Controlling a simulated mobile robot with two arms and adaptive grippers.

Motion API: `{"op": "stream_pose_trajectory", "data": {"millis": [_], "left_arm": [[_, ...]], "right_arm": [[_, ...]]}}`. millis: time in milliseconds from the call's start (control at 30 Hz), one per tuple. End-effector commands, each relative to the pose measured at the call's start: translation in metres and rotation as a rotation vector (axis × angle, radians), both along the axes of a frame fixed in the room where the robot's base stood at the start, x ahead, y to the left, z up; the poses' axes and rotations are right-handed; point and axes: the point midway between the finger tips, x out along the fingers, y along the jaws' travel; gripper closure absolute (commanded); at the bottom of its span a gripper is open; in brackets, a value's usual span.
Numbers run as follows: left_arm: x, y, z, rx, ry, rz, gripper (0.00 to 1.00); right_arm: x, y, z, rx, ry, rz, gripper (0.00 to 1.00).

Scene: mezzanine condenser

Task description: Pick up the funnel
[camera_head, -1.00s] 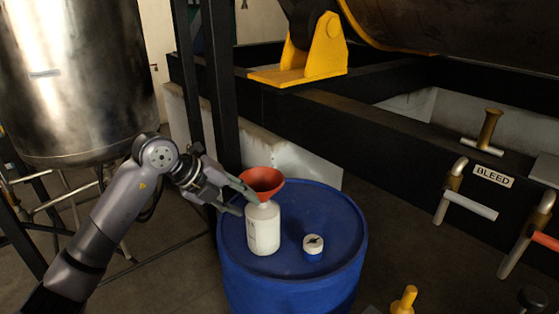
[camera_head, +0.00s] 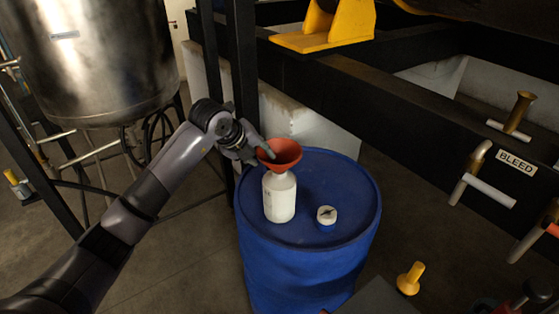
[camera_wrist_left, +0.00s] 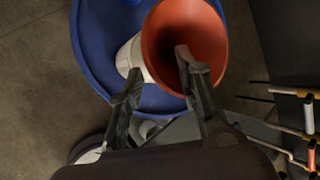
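The red-orange funnel (camera_head: 284,156) stands mouth up in the neck of a white bottle (camera_head: 279,198), which is upright on a blue drum (camera_head: 340,237). My left gripper (camera_head: 258,154) is at the funnel's left rim in the head view. In the left wrist view its fingers (camera_wrist_left: 158,64) are apart: one reaches over the funnel's mouth (camera_wrist_left: 205,30), the other is outside the rim. The funnel's wall lies between them, and I cannot tell whether either finger touches it. The funnel's spout is hidden. My right gripper is not in view.
A small white-and-blue jar (camera_head: 326,216) stands on the drum right of the bottle. A dark post (camera_head: 243,70) and a steel tank (camera_head: 95,65) are behind and left. The drum's right side is clear.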

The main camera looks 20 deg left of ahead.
Motion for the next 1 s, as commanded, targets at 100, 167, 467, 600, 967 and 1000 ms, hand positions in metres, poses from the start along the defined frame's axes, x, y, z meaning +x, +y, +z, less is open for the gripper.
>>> {"op": "stream_pose_trajectory", "data": {"millis": [100, 167, 467, 600, 967, 1000], "left_arm": [[0.007, -0.004, -0.010, -0.001, 0.004, -0.001, 0.68], [0.013, -0.005, -0.017, -0.002, 0.006, 0.000, 0.68], [0.033, -0.011, -0.044, 0.000, 0.001, -0.001, 0.68], [0.033, -0.011, -0.045, 0.001, 0.000, -0.001, 0.68], [0.033, -0.011, -0.045, 0.000, 0.001, -0.001, 0.87], [0.033, -0.011, -0.045, 0.000, 0.001, -0.001, 0.90]], "right_arm": [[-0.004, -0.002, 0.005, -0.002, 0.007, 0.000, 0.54], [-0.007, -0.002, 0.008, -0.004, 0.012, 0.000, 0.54], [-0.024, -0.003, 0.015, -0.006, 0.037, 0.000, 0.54], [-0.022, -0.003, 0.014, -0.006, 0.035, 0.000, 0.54], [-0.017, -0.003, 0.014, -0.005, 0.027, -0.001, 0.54], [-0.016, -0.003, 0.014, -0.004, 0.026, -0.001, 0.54]]}}
